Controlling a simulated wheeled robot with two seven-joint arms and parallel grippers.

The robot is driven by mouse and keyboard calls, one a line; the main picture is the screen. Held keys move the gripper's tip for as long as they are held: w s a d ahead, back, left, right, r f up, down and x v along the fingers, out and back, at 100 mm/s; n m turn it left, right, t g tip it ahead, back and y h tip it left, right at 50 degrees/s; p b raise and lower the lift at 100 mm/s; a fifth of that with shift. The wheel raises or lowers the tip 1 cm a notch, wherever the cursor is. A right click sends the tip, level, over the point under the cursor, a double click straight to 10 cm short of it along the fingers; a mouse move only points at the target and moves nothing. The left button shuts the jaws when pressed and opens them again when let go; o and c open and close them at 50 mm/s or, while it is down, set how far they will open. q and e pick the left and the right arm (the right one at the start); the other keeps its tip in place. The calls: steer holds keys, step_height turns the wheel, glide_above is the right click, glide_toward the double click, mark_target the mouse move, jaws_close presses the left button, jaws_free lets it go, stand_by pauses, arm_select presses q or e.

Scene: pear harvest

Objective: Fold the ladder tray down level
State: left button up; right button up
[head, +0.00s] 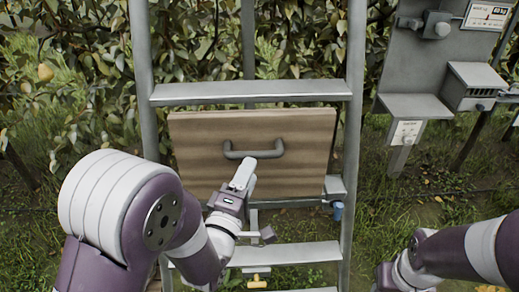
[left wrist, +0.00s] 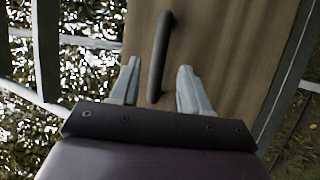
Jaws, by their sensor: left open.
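The ladder tray (head: 200,150) is a brown wooden board that stands upright in the ladder frame, below a grey rung. A dark grey bar handle (head: 254,155) is fixed to its face. My left gripper (head: 243,174) is just below and in front of the handle in the head view. In the left wrist view the two fingers (left wrist: 156,88) are open, with the handle (left wrist: 160,55) running between them. I cannot tell whether they touch it. The tray (left wrist: 225,45) fills much of that view. My right gripper is largely out of the picture at the bottom right.
The grey ladder (head: 355,130) has rungs above and below the tray. A blue-tipped fitting (head: 337,210) sits at the tray's lower right. A grey stand with a box (head: 474,85) is at the right. Leafy pear branches (head: 65,70) lie behind, with grass below.

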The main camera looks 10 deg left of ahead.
mark_target(255, 157)
arm_select(q)
steer(key=w, duration=0.2)
steer(key=w+r+p, duration=0.1)
steer(key=w, duration=0.2)
steer(key=shift+w+d+r, duration=0.1)
steer(key=shift+w+d, duration=0.1)
steer(key=shift+w, duration=0.1)
steer(key=shift+w+d, duration=0.15)
steer(key=shift+w, duration=0.4)
